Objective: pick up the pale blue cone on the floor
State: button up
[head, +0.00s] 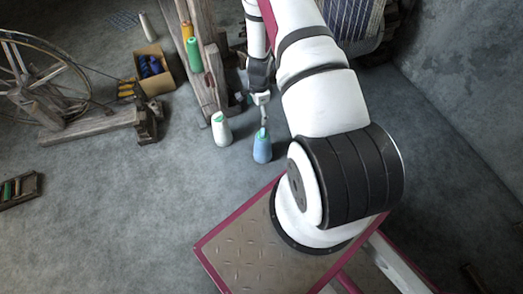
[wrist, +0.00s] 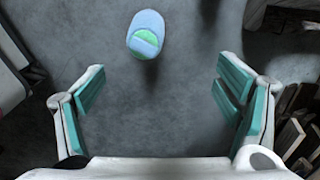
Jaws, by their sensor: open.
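The pale blue cone (head: 262,147) stands upright on the grey floor in the head view, with a green tip. In the wrist view the cone (wrist: 146,34) is seen from above, near the top and a little left of the middle, beyond my fingertips. My gripper (head: 263,104) is just above and behind the cone in the head view. In the wrist view my gripper (wrist: 165,85) is open, its teal pads wide apart with only bare floor between them. The cone is apart from both fingers.
A white cone (head: 221,130) stands just left of the blue one. A wooden loom post (head: 205,65) with green and orange spools rises behind it. A cardboard box (head: 155,70) and a spinning wheel (head: 45,85) stand at the left. The floor in front is clear.

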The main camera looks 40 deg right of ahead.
jog(key=m+b, duration=0.1)
send_over(264, 132)
notch_tip(264, 132, down, 7)
notch_tip(264, 132, down, 8)
jog(key=b, duration=0.2)
jog(key=shift+r+b, duration=0.1)
jog(key=shift+b, duration=0.3)
jog(key=shift+w+a+f+b, duration=0.1)
jog(key=shift+f+b, duration=0.65)
jog(key=shift+f, duration=0.7)
jog(key=shift+a+f+b, duration=0.1)
jog(key=shift+f+b, duration=0.6)
jog(key=shift+f, duration=0.7)
jog(key=shift+r, duration=0.1)
grip_shut()
